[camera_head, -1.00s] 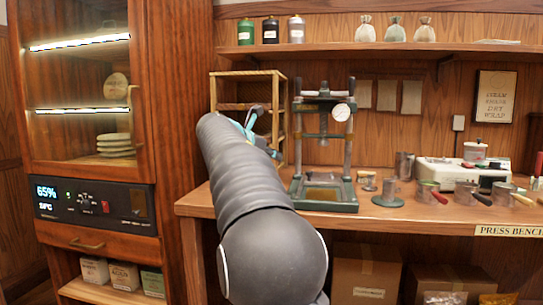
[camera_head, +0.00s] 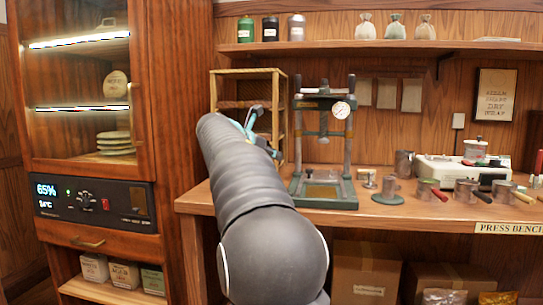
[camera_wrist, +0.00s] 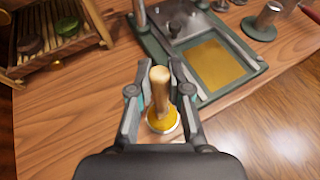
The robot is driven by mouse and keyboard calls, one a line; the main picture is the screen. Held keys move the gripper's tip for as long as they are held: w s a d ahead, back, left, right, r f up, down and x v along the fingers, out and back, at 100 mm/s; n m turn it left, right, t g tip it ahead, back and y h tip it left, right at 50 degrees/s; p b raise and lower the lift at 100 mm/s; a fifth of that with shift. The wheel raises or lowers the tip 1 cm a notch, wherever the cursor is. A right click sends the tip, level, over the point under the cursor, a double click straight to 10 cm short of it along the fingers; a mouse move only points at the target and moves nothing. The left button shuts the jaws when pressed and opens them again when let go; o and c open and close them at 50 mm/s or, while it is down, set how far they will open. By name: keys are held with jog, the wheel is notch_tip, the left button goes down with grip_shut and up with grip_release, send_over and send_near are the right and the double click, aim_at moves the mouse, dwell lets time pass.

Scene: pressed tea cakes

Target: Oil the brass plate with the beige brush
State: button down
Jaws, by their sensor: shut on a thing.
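My gripper (camera_wrist: 160,92) is shut on the beige brush (camera_wrist: 159,86), with one finger on each side of its handle. The handle points up toward the wrist camera. A golden round part with a pale rim (camera_wrist: 164,121) shows at its lower end; I cannot tell whether it touches the bench. The brass plate (camera_wrist: 214,66) lies flat in the dark green press base, ahead and to the right of the brush, apart from it. In the head view the brass plate (camera_head: 322,191) sits under the press; my gripper (camera_head: 254,122) is left of the press, with the brush hidden.
The press (camera_head: 347,150) has two upright posts. A wooden rack (camera_wrist: 52,40) with dark round cakes stands left of the gripper. Metal cups (camera_head: 403,163) and a white device (camera_head: 447,171) stand to the right. The bench's front edge (camera_wrist: 165,150) is close to the gripper.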

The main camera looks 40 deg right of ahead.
jog(key=shift+r+p, duration=1)
jog(key=shift+r, duration=2.45)
